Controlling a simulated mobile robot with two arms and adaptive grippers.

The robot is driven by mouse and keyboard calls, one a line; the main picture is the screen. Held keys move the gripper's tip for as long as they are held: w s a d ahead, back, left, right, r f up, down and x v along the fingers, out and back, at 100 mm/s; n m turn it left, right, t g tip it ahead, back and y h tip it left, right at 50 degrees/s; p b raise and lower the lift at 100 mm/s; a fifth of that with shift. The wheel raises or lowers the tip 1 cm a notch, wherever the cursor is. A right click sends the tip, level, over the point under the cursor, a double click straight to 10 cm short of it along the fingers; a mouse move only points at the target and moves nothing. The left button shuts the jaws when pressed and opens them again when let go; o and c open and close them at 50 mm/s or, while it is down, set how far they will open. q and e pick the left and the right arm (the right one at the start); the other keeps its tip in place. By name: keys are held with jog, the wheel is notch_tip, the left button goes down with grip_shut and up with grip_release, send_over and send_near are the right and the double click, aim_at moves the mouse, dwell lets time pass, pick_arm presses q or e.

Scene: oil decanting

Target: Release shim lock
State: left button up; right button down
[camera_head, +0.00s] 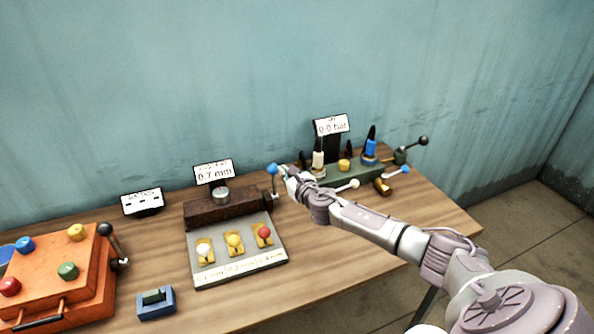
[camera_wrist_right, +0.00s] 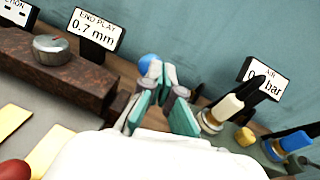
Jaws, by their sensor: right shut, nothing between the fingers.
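A lever with a blue ball knob (camera_head: 272,169) stands at the right end of a dark brown block (camera_head: 228,208). No label naming the shim lock is readable. My right gripper (camera_head: 284,174) is at this knob, just right of it in the head view. In the right wrist view the blue knob (camera_wrist_right: 149,64) shows beside the teal-padded fingers of the gripper (camera_wrist_right: 170,92). The fingers are shut with nothing between them; whether they touch the knob I cannot tell. In front of the block lies a grey plate (camera_head: 236,274) with white, yellow and red knobs on yellow pieces.
A sign (camera_head: 213,172) above the block reads 0.7 mm. A green fixture (camera_head: 350,174) with bottles and levers stands close right of my gripper. An orange box (camera_head: 60,275) and a small blue switch (camera_head: 156,302) are at left. The table's front right is clear below my arm.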

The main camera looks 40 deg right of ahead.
pick_arm(q)
jog(key=shift+s+a+r+p, duration=0.15)
jog(key=shift+s+r+p, duration=0.45)
jog(key=shift+r+p, duration=0.05)
pick_arm(e)
jog(key=s+r, duration=0.6)
jog(key=r, duration=0.2)
jog(key=shift+r, duration=0.2)
pick_arm(q)
jog(key=shift+a, duration=0.1)
pick_arm(e)
jog(key=shift+s+r, duration=0.1)
